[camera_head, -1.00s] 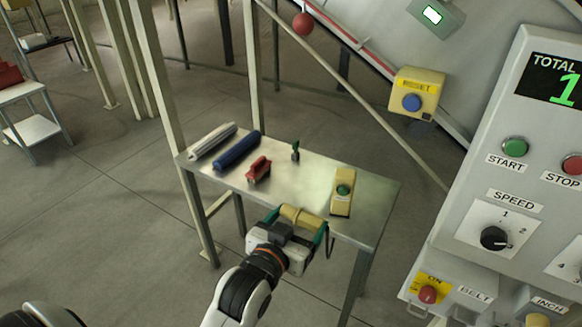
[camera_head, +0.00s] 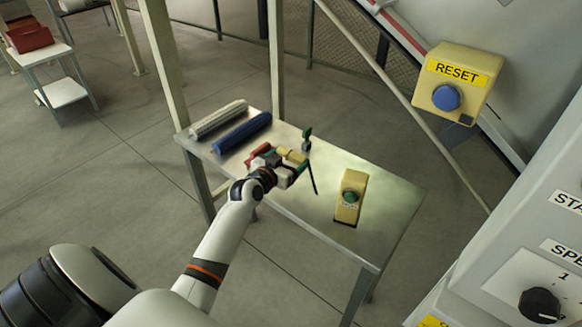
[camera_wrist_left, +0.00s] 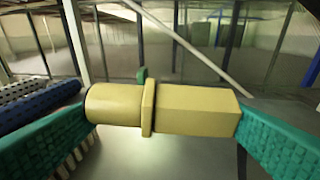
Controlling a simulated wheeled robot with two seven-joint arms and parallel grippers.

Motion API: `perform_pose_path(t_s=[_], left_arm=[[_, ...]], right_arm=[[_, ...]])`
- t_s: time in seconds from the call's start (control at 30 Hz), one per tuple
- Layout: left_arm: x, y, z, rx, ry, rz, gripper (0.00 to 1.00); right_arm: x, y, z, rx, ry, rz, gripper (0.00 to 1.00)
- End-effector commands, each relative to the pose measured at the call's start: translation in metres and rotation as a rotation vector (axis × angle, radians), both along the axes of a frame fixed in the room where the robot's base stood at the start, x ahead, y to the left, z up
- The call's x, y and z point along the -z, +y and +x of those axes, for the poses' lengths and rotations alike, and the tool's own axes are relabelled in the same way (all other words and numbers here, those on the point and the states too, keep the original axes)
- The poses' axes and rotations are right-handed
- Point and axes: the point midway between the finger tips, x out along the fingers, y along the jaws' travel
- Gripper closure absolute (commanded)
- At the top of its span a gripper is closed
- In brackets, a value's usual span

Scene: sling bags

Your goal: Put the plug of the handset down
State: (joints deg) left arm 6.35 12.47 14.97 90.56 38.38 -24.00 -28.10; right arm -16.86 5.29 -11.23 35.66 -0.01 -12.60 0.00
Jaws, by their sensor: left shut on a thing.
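My left gripper (camera_head: 291,158), with green finger pads, is shut on a tan plug (camera_wrist_left: 195,109). In the left wrist view the plug lies crosswise between the two pads, a round part at left, a collar, and a squared part at right. The plug also shows in the head view (camera_head: 292,155), over the table's middle; I cannot tell whether it touches the top. A thin dark strip (camera_head: 314,181), perhaps a cord, hangs at the gripper's right. A yellow box with a green button (camera_head: 349,196), perhaps the handset, lies right of the gripper. My right gripper is out of view.
The metal table (camera_head: 320,212) has clear room around the yellow box. A white roll (camera_head: 218,119) and a blue roll (camera_head: 242,132) lie at its left. A red object (camera_head: 259,153) is beside my gripper. A small green object (camera_head: 306,139) stands behind it.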

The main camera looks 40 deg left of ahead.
Motion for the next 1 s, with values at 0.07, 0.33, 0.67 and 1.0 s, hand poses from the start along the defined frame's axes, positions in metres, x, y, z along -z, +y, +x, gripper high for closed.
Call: perform_pose_path(t_s=[0.07,0.33,0.67,1.0], left_arm=[[0.02,0.001,-0.001,-0.001,0.006,-0.001,0.44],[0.052,-0.001,0.0,0.001,0.002,0.001,0.44],[0.086,0.0,-0.001,0.0,0.002,0.0,0.44],[0.088,-0.001,-0.001,0.0,0.002,0.0,0.11]], right_arm=[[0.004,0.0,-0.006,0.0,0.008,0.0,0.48],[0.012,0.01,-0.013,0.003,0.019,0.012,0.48],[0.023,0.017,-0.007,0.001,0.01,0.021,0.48],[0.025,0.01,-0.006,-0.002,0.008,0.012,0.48]])
